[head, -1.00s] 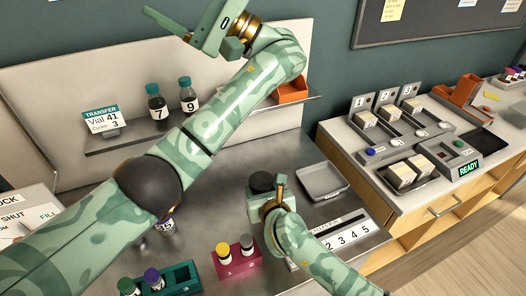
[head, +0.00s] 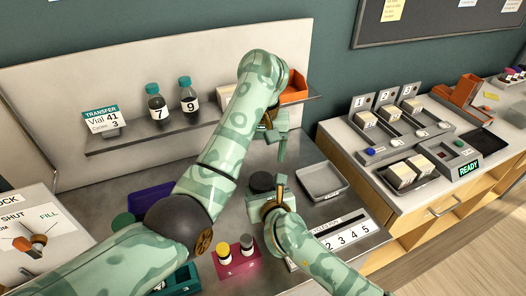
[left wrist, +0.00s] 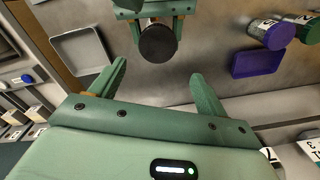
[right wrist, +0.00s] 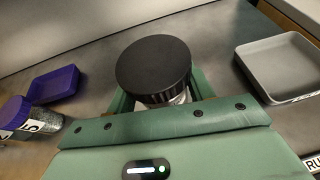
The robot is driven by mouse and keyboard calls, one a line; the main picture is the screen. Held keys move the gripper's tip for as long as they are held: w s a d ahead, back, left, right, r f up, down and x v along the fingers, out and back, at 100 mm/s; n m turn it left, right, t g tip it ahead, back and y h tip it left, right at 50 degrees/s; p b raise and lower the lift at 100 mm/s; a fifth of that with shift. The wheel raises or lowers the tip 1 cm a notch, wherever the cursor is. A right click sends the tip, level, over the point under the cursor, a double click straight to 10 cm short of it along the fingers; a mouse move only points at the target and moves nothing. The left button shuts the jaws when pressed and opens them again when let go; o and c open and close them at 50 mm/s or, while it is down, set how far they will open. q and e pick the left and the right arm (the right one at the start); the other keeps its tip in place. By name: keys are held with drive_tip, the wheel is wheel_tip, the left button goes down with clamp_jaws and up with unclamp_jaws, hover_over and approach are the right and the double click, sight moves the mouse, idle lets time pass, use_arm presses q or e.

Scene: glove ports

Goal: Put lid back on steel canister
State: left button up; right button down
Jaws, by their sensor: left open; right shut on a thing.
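A black ribbed lid (right wrist: 154,66) sits on top of a silvery canister (right wrist: 178,97) between the fingers of my right gripper (right wrist: 160,95). Most of the canister is hidden by the lid and the fingers. In the head view the black lid (head: 262,182) stands above the steel table, with my right gripper (head: 270,197) shut around the canister below it. My left gripper (head: 280,148) is open and empty, fingers pointing down, behind and above the lid. In the left wrist view the lid (left wrist: 157,43) lies beyond and between the open left fingertips (left wrist: 160,78), apart from them.
A grey tray (head: 322,182) lies right of the canister. A purple tray (right wrist: 55,85) and a purple-capped jar (left wrist: 268,35) lie on its left. A pink rack (head: 236,262) with two vials stands in front. Bottles (head: 157,108) stand on the rear shelf.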

sight(263, 180)
use_arm(q)
drive_tip(key=shift+s+d+f+h, duration=0.1)
drive_tip(key=shift+s+d+h, duration=0.1)
drive_tip(key=shift+d+h, duration=0.15)
drive_tip(key=shift+f, duration=4)
drive_tip(key=c, duration=1)
drive_tip(key=o, duration=1.1)
